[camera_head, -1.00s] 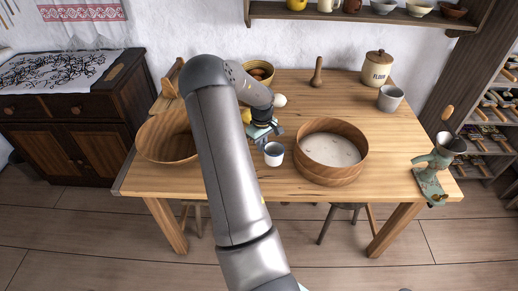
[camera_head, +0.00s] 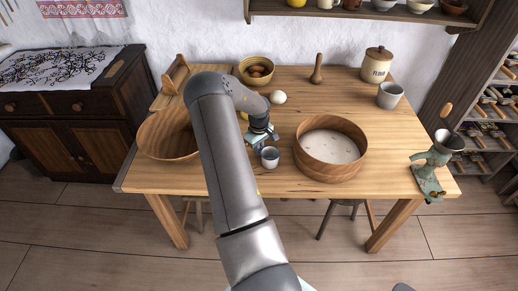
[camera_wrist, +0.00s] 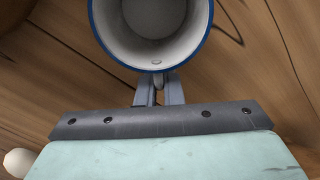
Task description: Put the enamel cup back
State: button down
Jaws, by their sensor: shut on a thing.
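The enamel cup (camera_head: 270,157) is white with a blue rim and stands near the front edge of the wooden table, left of the round wooden sieve. In the wrist view the cup (camera_wrist: 155,30) shows its empty inside and blue rim, cut off by the top of the picture. My gripper (camera_wrist: 158,88) is shut on the near side of the cup; the exact grip point is partly hidden below the rim. In the head view my gripper (camera_head: 262,142) is just behind the cup. Whether the cup touches the table is hard to tell.
The wooden sieve (camera_head: 306,160) with pale contents stands close on the right. A large wooden bowl (camera_head: 160,150) is on the left. An egg (camera_head: 278,97), a flour jar (camera_head: 377,64), a grey cup (camera_head: 390,95) and a grinder (camera_head: 432,165) stand around. A wall shelf (camera_head: 350,14) holds several vessels.

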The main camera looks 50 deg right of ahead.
jog(key=c, duration=1.6)
grip_release()
jog(key=shift+o, duration=0.2)
jog(key=shift+r, duration=0.1)
